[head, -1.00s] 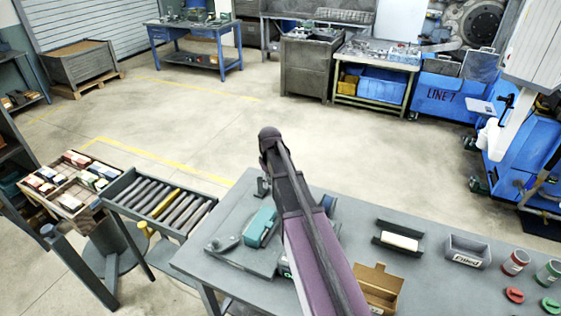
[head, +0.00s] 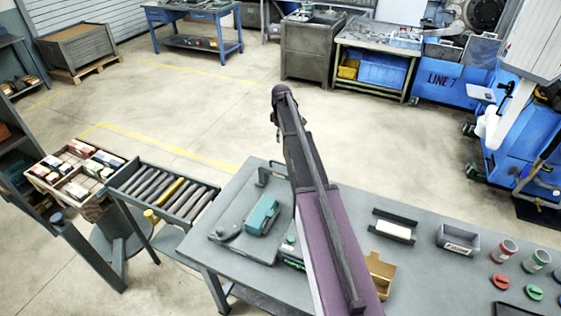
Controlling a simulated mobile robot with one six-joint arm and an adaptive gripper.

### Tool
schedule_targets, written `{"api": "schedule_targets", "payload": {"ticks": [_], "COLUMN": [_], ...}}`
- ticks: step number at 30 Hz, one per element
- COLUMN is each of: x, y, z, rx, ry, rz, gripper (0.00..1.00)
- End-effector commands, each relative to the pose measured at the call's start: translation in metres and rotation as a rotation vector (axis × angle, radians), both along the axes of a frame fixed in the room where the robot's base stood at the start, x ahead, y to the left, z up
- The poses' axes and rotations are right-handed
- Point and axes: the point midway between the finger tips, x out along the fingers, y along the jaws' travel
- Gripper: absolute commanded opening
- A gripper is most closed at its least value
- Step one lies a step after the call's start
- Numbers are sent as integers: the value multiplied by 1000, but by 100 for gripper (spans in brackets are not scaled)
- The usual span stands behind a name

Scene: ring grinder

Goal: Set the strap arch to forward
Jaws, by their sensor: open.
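A grey bench (head: 225,262) fills the lower middle of the head view. A small dark bracket (head: 264,178) stands at its back left edge; it may be the strap arch, but I cannot be sure. A teal block-like device (head: 262,215) sits on a grey plate to the left of my arm. My purple and dark arm rises from the bottom across the bench and hides part of its middle.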

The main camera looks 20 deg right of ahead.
Motion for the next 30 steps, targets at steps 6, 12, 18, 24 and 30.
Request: {"api": "schedule_targets", "payload": {"ticks": [6,12,18,24,30], "x": [0,0,0,0,0], "y": [0,0,0,0,0], "z": [-7,-20,-35,-51,-66], "rx": [0,0,0,0,0], "ry": [0,0,0,0,0], "rz": [-1,-1,-1,-1,-1], "gripper": [57,57,57,57,57]}}
